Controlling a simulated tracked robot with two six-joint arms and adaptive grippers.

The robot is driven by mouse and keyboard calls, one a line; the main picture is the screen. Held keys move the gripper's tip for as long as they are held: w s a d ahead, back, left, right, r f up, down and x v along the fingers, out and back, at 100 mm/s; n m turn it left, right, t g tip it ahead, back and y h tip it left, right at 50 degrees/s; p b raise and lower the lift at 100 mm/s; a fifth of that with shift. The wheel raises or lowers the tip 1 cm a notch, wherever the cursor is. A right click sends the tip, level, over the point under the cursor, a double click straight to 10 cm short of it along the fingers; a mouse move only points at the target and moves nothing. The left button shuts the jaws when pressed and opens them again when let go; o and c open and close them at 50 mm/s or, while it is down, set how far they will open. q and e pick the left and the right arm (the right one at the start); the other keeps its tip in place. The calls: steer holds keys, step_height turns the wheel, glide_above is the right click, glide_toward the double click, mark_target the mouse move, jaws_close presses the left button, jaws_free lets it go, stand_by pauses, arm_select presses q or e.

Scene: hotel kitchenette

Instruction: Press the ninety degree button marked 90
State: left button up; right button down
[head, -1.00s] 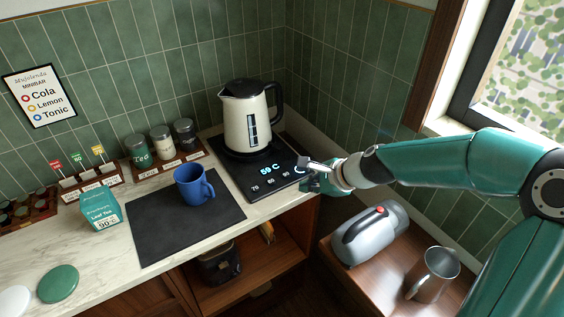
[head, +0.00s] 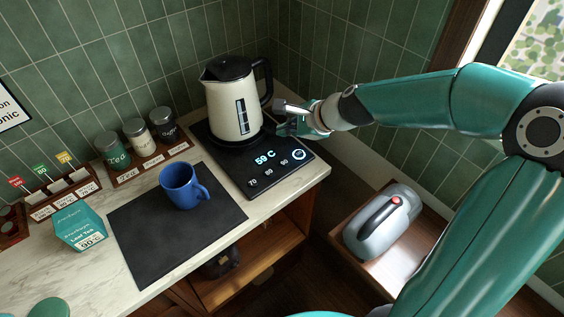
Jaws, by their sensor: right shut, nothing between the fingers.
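The black kettle base (head: 232,176) lies on the counter with a lit display (head: 265,158) reading 59 C. Along its front are buttons marked 70 and 80, then the button marked 90 (head: 284,162), with a lit ring symbol to its right. The cream kettle (head: 227,108) stands on the base. My right gripper (head: 281,117) is shut and empty, beside the kettle's lower right side and behind the button row. It appears above the base, apart from the 90 button, which is in plain view. My left gripper is out of view.
A blue mug (head: 182,187) stands on a black mat (head: 140,240) left of the base. Canisters (head: 137,134) and a teal tea box (head: 79,226) stand further left. The wall is close behind.

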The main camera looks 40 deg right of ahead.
mark_target(286, 164)
steer(key=shift+f+b, duration=4.25)
steer(key=shift+f, duration=0.15)
steer(key=shift+f+b, duration=0.3)
steer(key=shift+f, duration=0.05)
steer(key=shift+f+b, duration=0.35)
steer(key=shift+r, duration=0.1)
steer(key=shift+r+p, duration=0.7)
steer(key=shift+p, duration=0.15)
step_height(286, 164, up, 5)
steer(key=p, duration=0.5)
